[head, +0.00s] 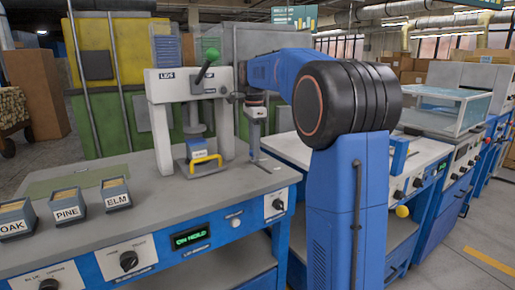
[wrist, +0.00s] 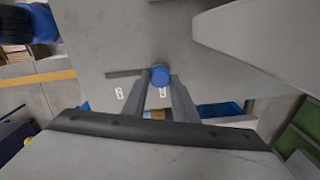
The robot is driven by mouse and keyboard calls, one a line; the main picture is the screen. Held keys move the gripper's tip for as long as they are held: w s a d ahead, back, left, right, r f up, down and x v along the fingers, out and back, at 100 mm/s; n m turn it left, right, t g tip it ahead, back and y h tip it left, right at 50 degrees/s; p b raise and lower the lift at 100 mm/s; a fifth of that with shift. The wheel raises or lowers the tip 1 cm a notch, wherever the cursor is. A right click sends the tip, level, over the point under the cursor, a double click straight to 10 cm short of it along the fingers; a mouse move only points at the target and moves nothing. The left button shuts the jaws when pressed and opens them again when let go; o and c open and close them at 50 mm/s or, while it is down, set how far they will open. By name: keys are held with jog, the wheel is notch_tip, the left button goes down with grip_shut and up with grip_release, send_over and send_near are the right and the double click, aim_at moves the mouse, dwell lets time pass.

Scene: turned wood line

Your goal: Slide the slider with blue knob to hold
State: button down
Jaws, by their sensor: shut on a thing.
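The slider's blue knob (wrist: 160,75) shows in the wrist view at the right end of a dark straight slot (wrist: 125,73) in the grey top. Two small white labels lie beside the slot, one near its left part (wrist: 119,93) and one by the knob (wrist: 163,92). Their text is too small to read. My gripper (wrist: 160,82) is shut on the knob. In the head view my gripper (head: 254,150) reaches down to the bench top right of the press; the knob is hidden there. A green display (head: 191,236) on the bench front reads "ON HOLD".
Bins marked OAK (head: 14,226), PINE (head: 67,213) and ELM (head: 116,200) stand at the left. The bench's front middle is clear.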

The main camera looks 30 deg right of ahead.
jog(key=shift+w+r, duration=0.1)
jog(key=shift+w, duration=0.05)
jog(key=c, duration=1.4)
grip_release()
jog(key=shift+w, duration=0.1)
jog(key=shift+c, duration=0.2)
notch_tip(320, 180, up, 17)
jog(key=shift+r, duration=0.15)
